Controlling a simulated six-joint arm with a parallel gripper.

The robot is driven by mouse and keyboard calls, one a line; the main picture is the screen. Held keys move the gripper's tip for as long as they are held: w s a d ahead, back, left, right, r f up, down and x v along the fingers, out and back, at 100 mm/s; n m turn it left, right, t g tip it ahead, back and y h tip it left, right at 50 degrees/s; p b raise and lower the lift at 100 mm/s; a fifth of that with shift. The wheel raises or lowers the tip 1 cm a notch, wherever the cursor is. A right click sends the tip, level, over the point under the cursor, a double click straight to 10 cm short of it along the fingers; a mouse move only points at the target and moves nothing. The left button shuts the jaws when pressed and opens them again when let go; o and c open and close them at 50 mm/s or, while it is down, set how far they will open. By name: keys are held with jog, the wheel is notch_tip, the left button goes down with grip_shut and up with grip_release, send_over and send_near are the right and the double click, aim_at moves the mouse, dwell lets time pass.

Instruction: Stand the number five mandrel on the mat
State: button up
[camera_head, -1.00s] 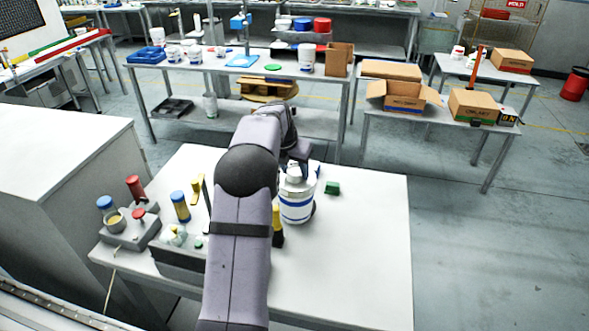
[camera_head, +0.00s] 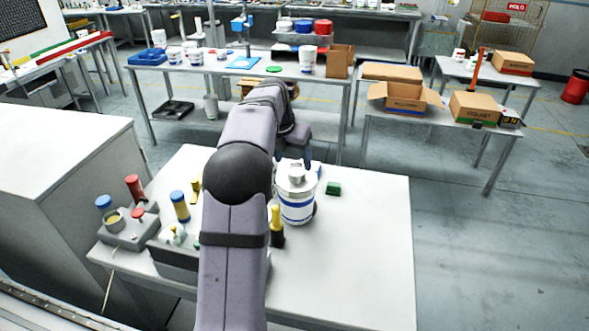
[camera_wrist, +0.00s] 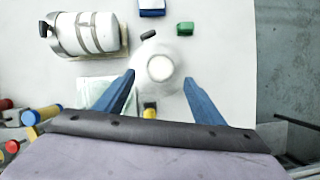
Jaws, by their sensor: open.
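No number five is legible in either view, so I cannot tell which thing is the mandrel. A silver-and-white banded cylinder (camera_wrist: 88,33) lies on its side at the upper left of the wrist view; in the head view my arm seems to hide that area. A pale greenish sheet (camera_wrist: 98,93), possibly the mat, lies flat below it, partly behind my left finger. My gripper (camera_wrist: 160,84) is open and empty. A white round-topped container (camera_wrist: 160,68) shows between and beyond its fingers; it appears to be the blue-banded one (camera_head: 297,207) standing upright in the head view.
A green block (camera_head: 333,188) stands behind the container, with a blue block (camera_wrist: 152,7) nearby. A yellow-handled tool (camera_head: 276,225) stands close in front. Holders with red, blue and yellow handles (camera_head: 180,205) fill the table's left. The table's right side (camera_head: 370,245) is clear.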

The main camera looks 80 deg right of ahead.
jog(key=v, duration=0.6)
jog(key=shift+r+b, duration=0.2)
jog(key=shift+b, duration=0.2)
jog(key=shift+w+a, duration=0.1)
